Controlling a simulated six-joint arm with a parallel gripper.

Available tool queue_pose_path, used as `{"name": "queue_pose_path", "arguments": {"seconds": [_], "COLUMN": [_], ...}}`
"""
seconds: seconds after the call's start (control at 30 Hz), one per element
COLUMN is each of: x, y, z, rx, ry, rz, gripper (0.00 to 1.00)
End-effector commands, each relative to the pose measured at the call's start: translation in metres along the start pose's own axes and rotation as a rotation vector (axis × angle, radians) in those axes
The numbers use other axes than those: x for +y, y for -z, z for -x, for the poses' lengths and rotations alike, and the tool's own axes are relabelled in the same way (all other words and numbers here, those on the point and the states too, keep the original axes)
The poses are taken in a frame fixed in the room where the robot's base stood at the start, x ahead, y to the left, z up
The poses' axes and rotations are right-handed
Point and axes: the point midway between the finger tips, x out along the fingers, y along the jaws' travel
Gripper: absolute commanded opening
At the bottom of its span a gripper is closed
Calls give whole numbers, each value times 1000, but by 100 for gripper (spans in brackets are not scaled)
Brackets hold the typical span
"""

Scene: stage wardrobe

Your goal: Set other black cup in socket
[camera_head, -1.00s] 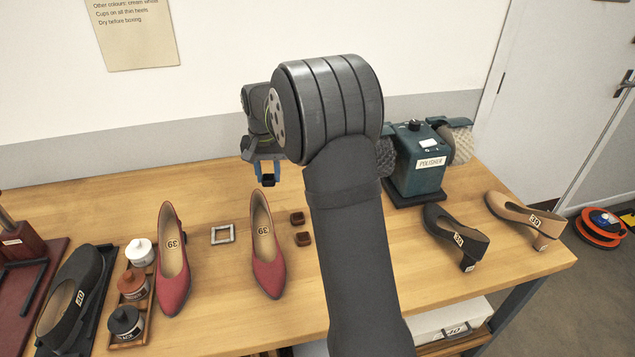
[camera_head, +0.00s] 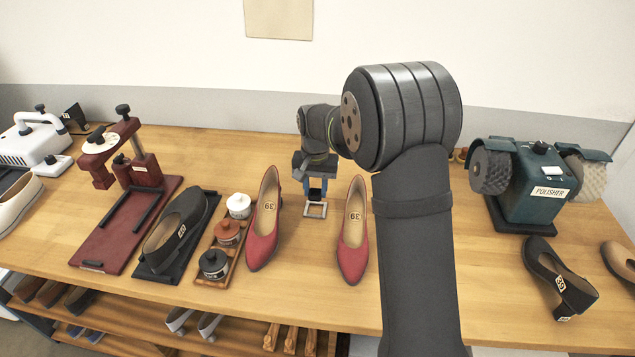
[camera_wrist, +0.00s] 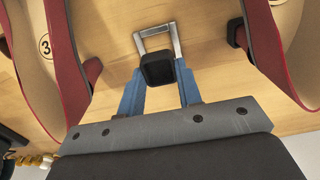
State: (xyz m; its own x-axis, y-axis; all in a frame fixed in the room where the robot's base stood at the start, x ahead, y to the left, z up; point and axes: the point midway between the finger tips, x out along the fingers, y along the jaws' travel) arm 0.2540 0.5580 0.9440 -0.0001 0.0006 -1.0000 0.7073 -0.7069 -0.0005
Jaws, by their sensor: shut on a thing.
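My gripper (camera_head: 315,188) is shut on a small black cup (camera_wrist: 158,68), which sits between its blue fingertips. A small square metal frame (camera_head: 316,213) lies on the wooden table; it also shows in the wrist view (camera_wrist: 139,42). The cup is at the frame's near side in the wrist view and covers part of it; I cannot tell whether they touch. A red shoe stands on the left (camera_head: 263,235) and another on the right (camera_head: 353,245). A dark piece (camera_wrist: 237,33) shows by the right shoe's heel. Nothing else is clearly a socket.
The teal polisher (camera_head: 535,190) stands at the right. A tray of jars (camera_head: 215,268), a black shoe (camera_head: 176,228) and a red press (camera_head: 125,175) stand on the left. My arm hides the table right of the right red shoe. The table behind the red shoes is clear.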

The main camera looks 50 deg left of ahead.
Motion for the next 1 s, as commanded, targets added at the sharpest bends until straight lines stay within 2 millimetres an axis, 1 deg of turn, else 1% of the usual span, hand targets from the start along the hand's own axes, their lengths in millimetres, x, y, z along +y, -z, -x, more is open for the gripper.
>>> {"name": "queue_pose_path", "arguments": {"seconds": [0.2,0.5,0.7,1.0], "x": [0,0,0,0], "y": [0,0,0,0], "z": [-16,-33,-38,-39], "rx": [-2,-1,-1,0], "ry": [-1,-1,0,0], "rz": [0,0,0,0], "gripper": [11,11,11,11]}}
